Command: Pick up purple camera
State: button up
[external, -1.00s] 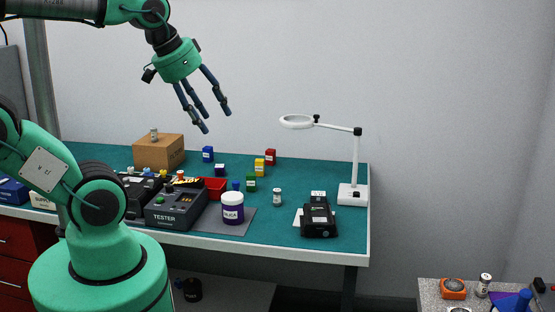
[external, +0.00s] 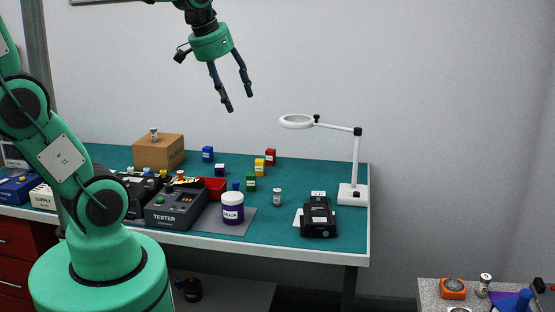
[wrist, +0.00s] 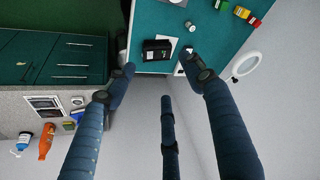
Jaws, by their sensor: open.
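I cannot clearly make out a purple camera. A small dark purple block (external: 220,170) stands on the teal bench, and a purple and blue item (external: 512,302) lies on the grey side table at the lower right; neither is clearly a camera. A black boxy device (external: 319,219) sits at the bench's right front; it also shows in the wrist view (wrist: 157,50). My gripper (external: 241,103) is open and empty, high above the bench's back. In the wrist view its spread fingers (wrist: 160,78) point toward the bench's end.
A white magnifier lamp (external: 353,192) rises at the bench's right end. A tester (external: 175,211), a purple-labelled white jar (external: 232,209), a red bin (external: 214,188) and a cardboard box (external: 158,152) crowd the left. The side table (external: 430,291) also holds an orange device (external: 453,289).

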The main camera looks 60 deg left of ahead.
jog(key=w+a+f+n+g, duration=0.1)
jog(key=w+a+f+n, duration=0.15)
jog(key=w+a, duration=0.75)
jog(key=n+g+b, duration=0.1)
jog(key=n+g, duration=0.3)
jog(key=n, duration=0.3)
send_over(220, 165)
notch_tip(220, 165, down, 27)
jog(key=shift+s+h, duration=0.15)
jog(key=shift+h, duration=0.25)
jog(key=shift+f, duration=0.2)
jog(key=shift+d+f+b, duration=0.1)
jog(key=shift+f+b, duration=0.75)
jog(key=shift+f, duration=3.35)
jog(key=shift+f, duration=0.1)
jog(key=shift+f+b, duration=0.7)
jog(key=shift+f, duration=1.8)
